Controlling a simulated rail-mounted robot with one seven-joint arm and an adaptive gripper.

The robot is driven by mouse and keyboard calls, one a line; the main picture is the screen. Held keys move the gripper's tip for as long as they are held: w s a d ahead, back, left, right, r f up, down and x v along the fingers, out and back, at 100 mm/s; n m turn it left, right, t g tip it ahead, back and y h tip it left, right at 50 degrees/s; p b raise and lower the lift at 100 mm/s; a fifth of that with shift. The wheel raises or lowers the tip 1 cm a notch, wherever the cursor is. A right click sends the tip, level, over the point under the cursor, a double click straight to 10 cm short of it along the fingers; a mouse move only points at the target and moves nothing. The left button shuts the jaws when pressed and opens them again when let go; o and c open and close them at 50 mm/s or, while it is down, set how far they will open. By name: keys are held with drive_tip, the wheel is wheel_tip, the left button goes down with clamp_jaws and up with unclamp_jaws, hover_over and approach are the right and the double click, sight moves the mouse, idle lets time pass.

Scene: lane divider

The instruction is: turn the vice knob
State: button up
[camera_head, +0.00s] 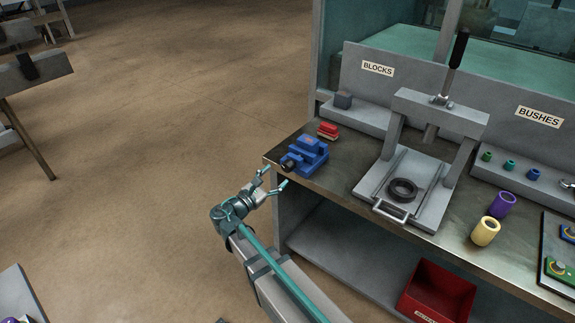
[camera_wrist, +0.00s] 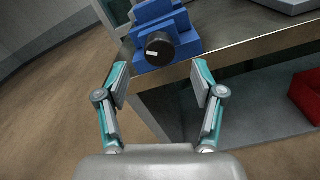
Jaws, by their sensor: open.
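The blue vice (camera_head: 305,153) stands at the left front corner of the workbench. Its dark round knob (camera_head: 289,163) faces the front edge. In the wrist view the blue vice (camera_wrist: 185,35) shows at the top, with the black knob (camera_wrist: 159,48) and a small white mark on it. My gripper (camera_head: 274,178) is just off the bench's front edge, in front of the knob and apart from it. In the wrist view my gripper (camera_wrist: 157,78) has its fingers spread wide with nothing between them. The knob lies beyond the fingertips, roughly midway between them.
A red block (camera_head: 328,130) lies behind the vice. A grey press (camera_head: 433,115) with a dark ring (camera_head: 403,190) on its sliding plate stands to the right. A purple bush (camera_head: 502,204) and a yellow bush (camera_head: 486,231) stand farther right. A red bin (camera_head: 437,291) sits on the lower shelf.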

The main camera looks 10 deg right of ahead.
sight(285, 169)
drive_tip(key=p+x, duration=0.1)
drive_tip(key=x, duration=0.6)
drive_tip(key=shift+w+d, duration=0.1)
drive_tip(key=shift+w, duration=0.05)
drive_tip(key=c, duration=1.2)
drive_tip(key=shift+o, duration=0.2)
drive_tip(key=shift+f+m+b, duration=0.2)
drive_tip(key=shift+m+b, duration=0.1)
drive_tip(key=shift+b, duration=0.15)
